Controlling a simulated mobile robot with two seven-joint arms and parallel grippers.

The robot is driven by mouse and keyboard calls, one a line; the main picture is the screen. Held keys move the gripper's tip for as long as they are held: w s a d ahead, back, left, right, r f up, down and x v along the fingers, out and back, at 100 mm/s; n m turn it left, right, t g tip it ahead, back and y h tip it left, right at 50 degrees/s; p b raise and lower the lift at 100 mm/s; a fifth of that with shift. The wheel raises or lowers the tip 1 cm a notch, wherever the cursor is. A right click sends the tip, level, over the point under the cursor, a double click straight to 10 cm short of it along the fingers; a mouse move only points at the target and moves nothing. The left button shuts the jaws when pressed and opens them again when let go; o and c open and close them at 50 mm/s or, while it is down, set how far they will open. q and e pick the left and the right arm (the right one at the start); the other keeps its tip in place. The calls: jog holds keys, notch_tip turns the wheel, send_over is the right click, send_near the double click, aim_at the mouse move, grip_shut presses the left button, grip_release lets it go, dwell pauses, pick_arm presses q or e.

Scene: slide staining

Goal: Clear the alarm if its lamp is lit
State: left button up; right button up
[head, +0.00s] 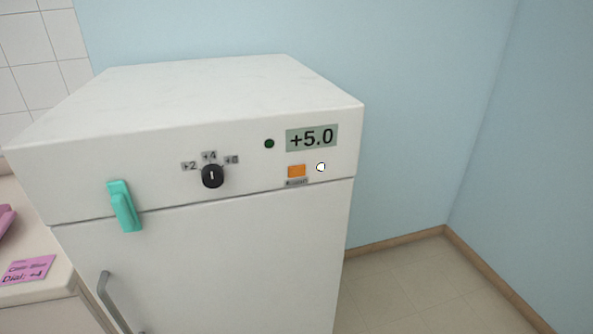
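A white fridge (212,265) stands in front of me in the head view. Its top panel has a small round lamp (269,143), which looks dark green and unlit. The display (312,138) to the right of the lamp reads +5.0. Below the display is an orange button (296,170) with a small grey label (297,182) too blurred to read surely. A small white disc with a dark mark (321,167) is to the right of the button. Neither of my grippers is in view.
A black dial (212,176) points up toward +4. A teal latch (124,206) spans the door's top edge, with a grey handle (115,303) below. A pink note (28,269) lies on the counter (50,291) at left. Floor (405,280) right of the fridge is clear.

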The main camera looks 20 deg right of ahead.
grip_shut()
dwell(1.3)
